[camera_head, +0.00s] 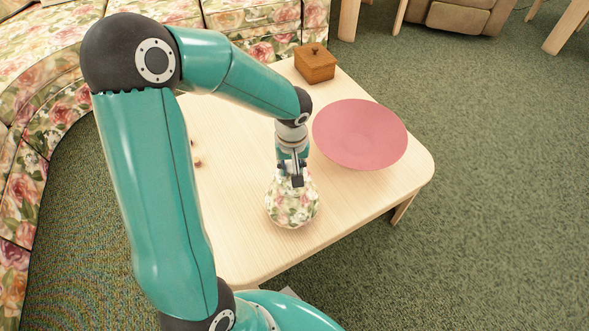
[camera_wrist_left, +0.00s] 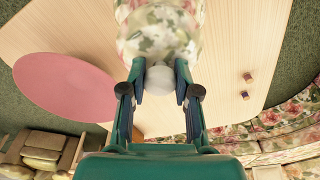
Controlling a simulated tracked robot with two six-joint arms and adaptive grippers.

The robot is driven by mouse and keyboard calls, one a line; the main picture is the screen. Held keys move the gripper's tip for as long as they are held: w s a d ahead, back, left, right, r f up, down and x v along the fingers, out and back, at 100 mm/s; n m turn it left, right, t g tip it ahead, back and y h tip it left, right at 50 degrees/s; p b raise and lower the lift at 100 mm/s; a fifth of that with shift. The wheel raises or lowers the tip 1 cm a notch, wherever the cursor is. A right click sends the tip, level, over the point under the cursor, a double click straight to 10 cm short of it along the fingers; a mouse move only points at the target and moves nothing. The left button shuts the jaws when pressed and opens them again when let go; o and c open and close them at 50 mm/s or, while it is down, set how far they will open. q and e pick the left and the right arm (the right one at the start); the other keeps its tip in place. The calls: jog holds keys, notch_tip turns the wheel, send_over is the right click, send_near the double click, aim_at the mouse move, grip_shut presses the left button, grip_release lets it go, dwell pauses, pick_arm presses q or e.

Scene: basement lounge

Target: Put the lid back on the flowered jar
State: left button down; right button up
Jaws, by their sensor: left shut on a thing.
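The flowered jar (camera_head: 292,208) stands upright near the front edge of the wooden table. Its flowered side also fills the top of the left wrist view (camera_wrist_left: 160,22). My left gripper (camera_head: 291,172) points down right above the jar's mouth. In the left wrist view its fingers (camera_wrist_left: 160,84) are closed on a pale round knob, which I take as the knob of the lid (camera_wrist_left: 160,79). The lid is at the top of the jar; I cannot tell whether it is seated or slightly above the rim. My right gripper is not in view.
A pink bowl (camera_head: 360,134) lies on the table (camera_head: 235,235) to the right of the jar. A wooden box (camera_head: 315,63) stands at the far end. Small brown pieces (camera_wrist_left: 247,86) lie on the table's left side. A flowered sofa (camera_head: 255,20) runs behind and left.

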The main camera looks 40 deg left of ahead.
pick_arm(q)
jog(key=c, duration=0.8)
grip_release()
jog(key=o, duration=0.5)
jog(key=shift+w, duration=0.1)
jog(key=shift+r+p, duration=2.25)
jog(key=shift+r, duration=1.25)
grip_shut()
